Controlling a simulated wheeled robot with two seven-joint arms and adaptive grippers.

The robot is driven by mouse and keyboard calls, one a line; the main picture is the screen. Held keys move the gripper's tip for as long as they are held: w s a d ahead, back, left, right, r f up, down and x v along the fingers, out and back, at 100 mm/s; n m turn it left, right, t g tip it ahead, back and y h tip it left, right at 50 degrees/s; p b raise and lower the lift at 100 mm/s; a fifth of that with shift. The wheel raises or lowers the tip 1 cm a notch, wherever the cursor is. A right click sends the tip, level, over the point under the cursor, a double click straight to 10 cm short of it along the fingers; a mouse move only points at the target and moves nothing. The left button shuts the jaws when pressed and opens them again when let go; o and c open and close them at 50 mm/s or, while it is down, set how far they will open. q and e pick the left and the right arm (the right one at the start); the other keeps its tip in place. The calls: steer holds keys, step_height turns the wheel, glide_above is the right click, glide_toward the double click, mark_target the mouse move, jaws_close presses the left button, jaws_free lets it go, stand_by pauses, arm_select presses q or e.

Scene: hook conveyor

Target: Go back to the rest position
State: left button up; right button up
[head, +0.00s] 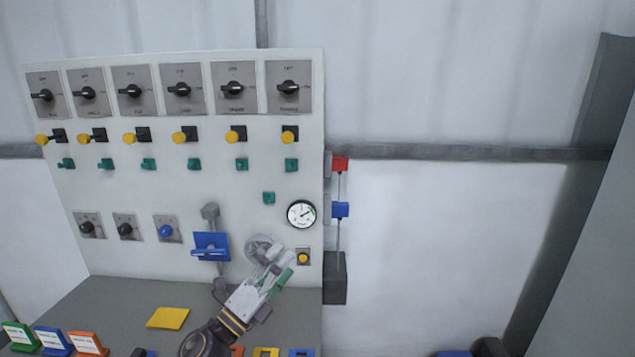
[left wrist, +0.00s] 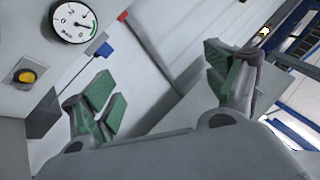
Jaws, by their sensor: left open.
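My left gripper (head: 277,274) is in front of the lower right part of the white control panel (head: 230,190), just left of a small yellow button (head: 303,257) and below the round gauge (head: 301,214). In the left wrist view its two green-padded fingers (left wrist: 165,90) are spread wide with nothing between them. The gauge also shows at the upper left there (left wrist: 74,20), with the yellow button (left wrist: 26,76) below it. My right gripper cannot be made out in either view.
The panel carries rows of black rotary switches (head: 130,90), yellow and green knobs, and a blue lever (head: 210,247). A yellow pad (head: 168,318) lies on the grey desk (head: 115,300), with coloured label stands (head: 88,343) at the front left.

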arm_select(q)
steer(key=a+f+n+t+y, duration=0.2)
steer(key=a+f+n+y, duration=0.5)
steer(key=a+n+y, duration=0.65)
steer(key=s+a+f+n+g+y, duration=0.2)
steer(key=s+f+n+g, duration=0.35)
steer(key=f+n, duration=0.55)
steer(key=s+d+f+n+g+h, duration=0.1)
steer(key=s+f+n+g, duration=0.1)
steer(key=s+f+g, duration=0.6)
steer(key=s+f+n+g+h, duration=0.1)
steer(key=s+f+n+g, duration=0.3)
steer(key=s, duration=0.7)
step_height(320, 180, down, 34)
steer(key=s+m, duration=0.2)
steer(key=s, duration=0.1)
steer(key=s+a+f, duration=0.2)
steer(key=s+f, duration=0.8)
steer(key=s, duration=0.1)
steer(key=s+a+f+g, duration=0.1)
steer(key=s+a+f, duration=0.2)
steer(key=s+f, duration=0.6)
steer(key=shift+s+f+y, duration=0.35)
steer(key=shift+s+f, duration=0.05)
steer(key=shift+s, duration=0.45)
